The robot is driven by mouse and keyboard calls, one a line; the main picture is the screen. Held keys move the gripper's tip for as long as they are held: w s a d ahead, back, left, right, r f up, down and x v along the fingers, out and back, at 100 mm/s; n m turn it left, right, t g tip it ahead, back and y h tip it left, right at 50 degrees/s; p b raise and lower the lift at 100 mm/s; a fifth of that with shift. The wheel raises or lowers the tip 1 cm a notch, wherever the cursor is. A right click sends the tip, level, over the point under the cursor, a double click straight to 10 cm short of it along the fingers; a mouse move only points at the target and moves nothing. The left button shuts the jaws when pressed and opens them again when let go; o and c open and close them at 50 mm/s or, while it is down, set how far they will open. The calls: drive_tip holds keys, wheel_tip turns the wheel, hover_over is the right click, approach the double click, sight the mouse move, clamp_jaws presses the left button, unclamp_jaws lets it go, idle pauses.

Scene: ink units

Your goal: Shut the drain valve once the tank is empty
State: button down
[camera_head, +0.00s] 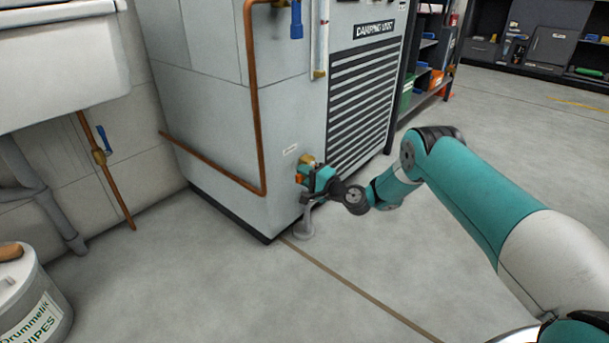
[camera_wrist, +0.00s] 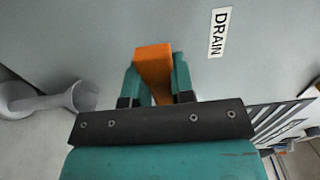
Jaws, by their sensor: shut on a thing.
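The drain valve's orange handle (camera_wrist: 153,68) is between the two fingers of my gripper (camera_wrist: 154,84) in the wrist view, and the gripper is shut on it. In the head view my gripper (camera_head: 312,179) is at the lower front corner of the grey damping unit (camera_head: 225,130). A bit of orange handle (camera_head: 299,178) and the brass valve body (camera_head: 306,159) show beside it. A white DRAIN label (camera_wrist: 218,33) is on the panel. A grey outlet pipe (camera_wrist: 50,98) shows at the left in the wrist view. The tank's water level is not visible.
Copper pipe (camera_head: 255,90) runs down the unit's side. A white basin (camera_head: 60,65) and a wipes tub (camera_head: 32,300) are on the left. Shelves (camera_head: 430,70) stand beyond the unit. The floor (camera_head: 230,300) in front is clear.

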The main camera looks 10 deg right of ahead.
drive_tip(key=c, duration=1)
unclamp_jaws()
drive_tip(key=shift+o, duration=0.2)
drive_tip(key=p+v, duration=1.7)
drive_tip(key=p, duration=0.4)
drive_tip(key=shift+s+d, duration=0.15)
drive_tip(key=shift+s, duration=0.05)
